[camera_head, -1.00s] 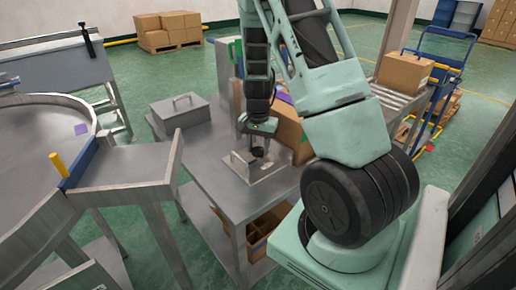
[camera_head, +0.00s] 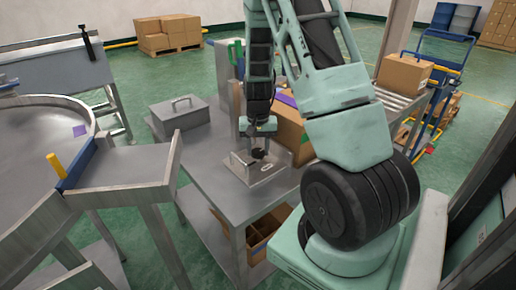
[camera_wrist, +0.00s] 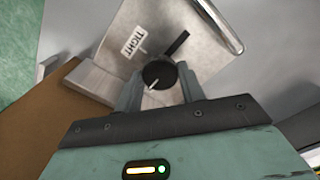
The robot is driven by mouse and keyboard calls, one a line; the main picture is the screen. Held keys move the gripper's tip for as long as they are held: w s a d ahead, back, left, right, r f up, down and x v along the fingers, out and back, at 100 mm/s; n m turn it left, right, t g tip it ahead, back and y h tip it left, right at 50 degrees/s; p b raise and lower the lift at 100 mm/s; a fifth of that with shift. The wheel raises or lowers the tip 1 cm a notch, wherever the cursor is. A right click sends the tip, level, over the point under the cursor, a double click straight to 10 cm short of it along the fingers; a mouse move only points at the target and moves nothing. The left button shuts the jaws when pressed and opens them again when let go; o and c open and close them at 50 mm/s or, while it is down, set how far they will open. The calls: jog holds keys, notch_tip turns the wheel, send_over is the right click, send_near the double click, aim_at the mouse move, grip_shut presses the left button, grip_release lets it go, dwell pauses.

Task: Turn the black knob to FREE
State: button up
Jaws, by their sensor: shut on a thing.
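The black knob (camera_wrist: 158,74) sits on a light metal plate (camera_wrist: 205,50) in the wrist view. A white pointer line on its face points toward the lower left, toward my gripper's palm. A label reading TIGHT lies above and left of the knob, and a black bar mark runs to its upper right. No FREE label is readable. My gripper (camera_wrist: 159,84) is shut on the knob, one finger on each side. In the head view the knob (camera_head: 258,154) is small beneath my gripper (camera_head: 259,143), on a metal fixture (camera_head: 266,174) on the table.
The metal table (camera_head: 213,177) has free room left of the fixture. A grey lidded box (camera_head: 181,115) with a handle stands at its back left. A cardboard carton (camera_head: 291,130) stands close behind the fixture on the right.

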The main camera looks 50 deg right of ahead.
aim_at(257, 152)
jog(key=o, duration=1)
notch_tip(257, 152, up, 18)
jog(key=shift+f+p, duration=0.25)
jog(key=shift+p, duration=0.2)
jog(key=shift+a, duration=0.1)
